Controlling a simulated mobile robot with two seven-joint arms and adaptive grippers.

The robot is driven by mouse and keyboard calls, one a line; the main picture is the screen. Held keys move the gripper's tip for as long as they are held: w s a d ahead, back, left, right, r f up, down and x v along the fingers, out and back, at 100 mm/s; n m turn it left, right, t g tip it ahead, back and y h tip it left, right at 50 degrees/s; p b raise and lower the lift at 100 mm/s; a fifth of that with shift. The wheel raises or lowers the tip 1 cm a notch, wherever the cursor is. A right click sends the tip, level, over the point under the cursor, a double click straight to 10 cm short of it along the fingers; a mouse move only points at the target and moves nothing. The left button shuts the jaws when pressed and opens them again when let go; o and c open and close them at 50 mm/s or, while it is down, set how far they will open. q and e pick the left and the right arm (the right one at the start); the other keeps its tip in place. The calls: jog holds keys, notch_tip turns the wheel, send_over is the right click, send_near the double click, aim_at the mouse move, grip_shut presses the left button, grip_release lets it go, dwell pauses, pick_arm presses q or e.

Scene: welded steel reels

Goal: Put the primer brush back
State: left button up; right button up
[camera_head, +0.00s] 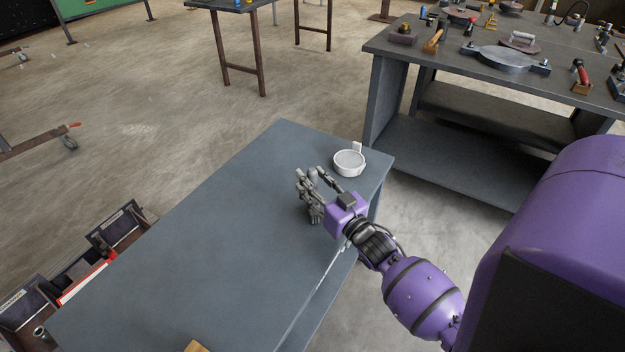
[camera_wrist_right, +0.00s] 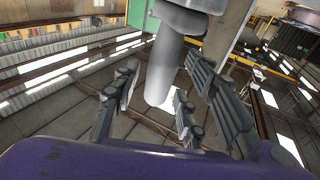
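My right gripper (camera_head: 312,181) is over the grey workbench (camera_head: 225,215), near its right edge. Its fingers are apart, and I see nothing held between them in the head view. In the right wrist view, the open fingers (camera_wrist_right: 158,82) frame a pale grey rounded cylinder (camera_wrist_right: 164,72); I cannot tell what it is or how far off it lies. A white round pot (camera_head: 349,163) with a small upright tab stands on the bench just beyond the gripper, apart from it. I cannot make out the primer brush for certain. My left gripper is out of view.
A small wooden piece (camera_head: 196,346) shows at the bottom edge, cut off by the frame. Dark bins (camera_head: 115,226) stand along the bench's left side. A darker bench (camera_head: 455,68) with several tools and steel parts stands at the back right. The bench's middle is clear.

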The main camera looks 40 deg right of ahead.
jog(key=s+f, duration=0.1)
jog(key=s, duration=1)
jog(key=s+a+f+g, duration=0.4)
jog(key=s+f, duration=0.3)
jog(key=s, duration=0.3)
jog(key=s+a+f+g, duration=0.4)
jog(key=s+a+f, duration=0.3)
jog(key=s, duration=0.3)
jog(key=s+a+f+n+g, duration=0.1)
jog(key=s+a+f+g, duration=0.2)
jog(key=s, duration=0.7)
notch_tip(320, 180, down, 5)
jog(key=a, duration=0.2)
jog(key=shift+s+a+r+g+y+b, duration=0.15)
jog(key=shift+s+a+g+y+b, duration=0.15)
jog(key=shift+a+g+b, duration=0.1)
